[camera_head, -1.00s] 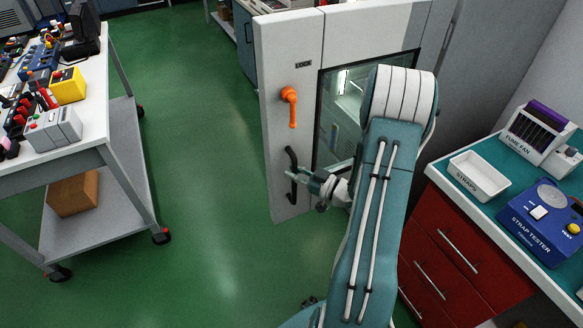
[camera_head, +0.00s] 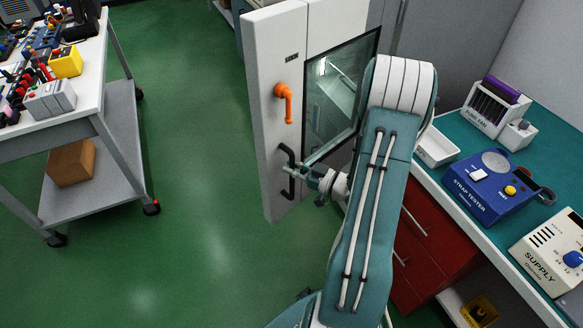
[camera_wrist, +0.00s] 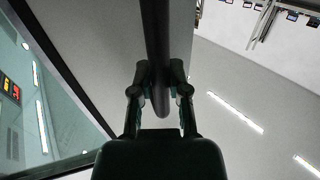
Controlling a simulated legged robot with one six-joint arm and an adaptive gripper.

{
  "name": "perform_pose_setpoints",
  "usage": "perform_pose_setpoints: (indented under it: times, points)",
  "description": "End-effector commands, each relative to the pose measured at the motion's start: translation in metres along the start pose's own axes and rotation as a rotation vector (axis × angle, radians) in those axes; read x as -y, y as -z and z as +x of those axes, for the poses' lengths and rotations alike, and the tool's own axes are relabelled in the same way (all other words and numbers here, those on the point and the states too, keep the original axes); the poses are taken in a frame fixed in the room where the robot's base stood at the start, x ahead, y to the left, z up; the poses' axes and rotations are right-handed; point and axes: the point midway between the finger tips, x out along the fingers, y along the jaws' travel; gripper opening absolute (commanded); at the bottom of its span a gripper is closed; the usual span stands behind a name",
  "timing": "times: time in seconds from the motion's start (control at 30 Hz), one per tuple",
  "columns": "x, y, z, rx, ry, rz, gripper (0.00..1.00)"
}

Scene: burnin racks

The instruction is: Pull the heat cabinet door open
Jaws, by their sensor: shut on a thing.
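My gripper (camera_head: 293,170) is shut on the black bar handle. In the wrist view the two fingers of my gripper (camera_wrist: 159,92) close around the dark handle bar (camera_wrist: 155,45), with the door face behind. My arm hides part of the door's right side and the cabinet interior.
A white-topped cart (camera_head: 110,110) with tools stands at the left. A teal-topped bench (camera_head: 455,215) with red drawers, a blue strap tester (camera_head: 490,190) and a supply unit (camera_head: 550,258) is at the right. Green floor (camera_head: 200,150) lies clear between cart and door.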

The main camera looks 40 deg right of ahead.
Motion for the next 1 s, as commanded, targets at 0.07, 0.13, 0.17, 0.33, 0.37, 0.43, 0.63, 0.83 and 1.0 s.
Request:
perform_pose_setpoints:
  times: [0.07, 0.13, 0.17, 0.33, 0.37, 0.43, 0.63, 0.83, 1.0]
  points:
    - [-0.001, 0.000, 0.000, -0.001, -0.003, -0.001, 0.00]
    - [-0.001, 0.000, 0.000, -0.001, -0.003, -0.002, 0.00]
    - [-0.001, 0.001, 0.000, -0.001, -0.003, -0.002, 0.00]
    - [-0.001, 0.001, 0.000, -0.001, -0.003, -0.002, 0.39]
    - [-0.001, 0.001, 0.000, -0.001, -0.003, -0.002, 0.53]
    - [-0.001, 0.000, 0.000, -0.001, -0.003, -0.002, 0.57]
    - [-0.001, 0.000, 0.000, 0.000, -0.002, -0.001, 0.57]
    - [-0.001, 0.000, -0.006, 0.000, -0.004, 0.000, 0.57]
    - [-0.002, 0.000, -0.032, 0.001, -0.008, 0.000, 0.57]
